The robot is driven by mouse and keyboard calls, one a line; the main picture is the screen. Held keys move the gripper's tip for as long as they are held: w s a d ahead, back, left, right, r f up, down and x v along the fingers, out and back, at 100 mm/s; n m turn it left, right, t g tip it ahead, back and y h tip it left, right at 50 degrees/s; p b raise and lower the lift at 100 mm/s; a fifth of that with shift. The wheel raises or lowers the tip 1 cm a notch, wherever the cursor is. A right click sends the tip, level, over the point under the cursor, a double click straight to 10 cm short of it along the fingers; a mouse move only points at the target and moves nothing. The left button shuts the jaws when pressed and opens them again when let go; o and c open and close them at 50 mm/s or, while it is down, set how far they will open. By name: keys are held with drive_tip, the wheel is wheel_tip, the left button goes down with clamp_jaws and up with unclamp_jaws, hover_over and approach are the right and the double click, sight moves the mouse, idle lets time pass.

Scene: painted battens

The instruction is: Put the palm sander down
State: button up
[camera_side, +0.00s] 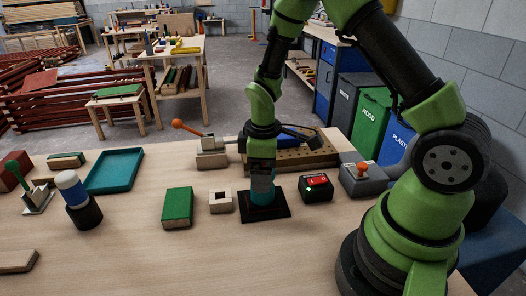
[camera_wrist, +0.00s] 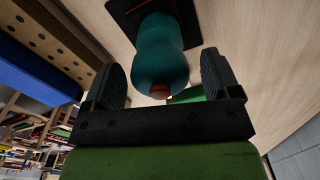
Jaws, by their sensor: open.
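The palm sander (camera_side: 262,187) has a teal rounded body and stands upright on a black square plate (camera_side: 280,215) on the table. In the wrist view the teal body (camera_wrist: 160,50) has a waist and a small orange-brown knob, and part of the black plate (camera_wrist: 125,12) shows beyond it with a thin orange line. My gripper (camera_side: 262,168) points down over the sander. In the wrist view its two dark fingers (camera_wrist: 163,80) are apart on either side of the sander's upper end, with gaps visible. The sander's underside is hidden.
A red-topped switch box (camera_side: 316,187) stands close to the right, and a holed wooden block (camera_side: 220,202) and green block (camera_side: 177,208) to the left. A perforated wooden block (camera_side: 305,153) and an orange-handled clamp (camera_side: 207,150) are behind.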

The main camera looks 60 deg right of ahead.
wheel_tip(320, 180, up, 12)
drive_tip(key=s+a+r+m+t+y, duration=0.1)
drive_tip(key=s+a+r+m+t, duration=0.2)
drive_tip(key=s+r+m, duration=0.2)
drive_tip(key=s+a+r+m+t+y, duration=0.1)
drive_tip(key=s+a+r+m+t, duration=0.2)
drive_tip(key=s, duration=0.6)
wheel_tip(320, 180, up, 3)
drive_tip(key=shift+s+r+m+t, duration=0.2)
drive_tip(key=shift+m+t, duration=0.4)
drive_tip(key=shift+m, duration=0.4)
idle(0.6)
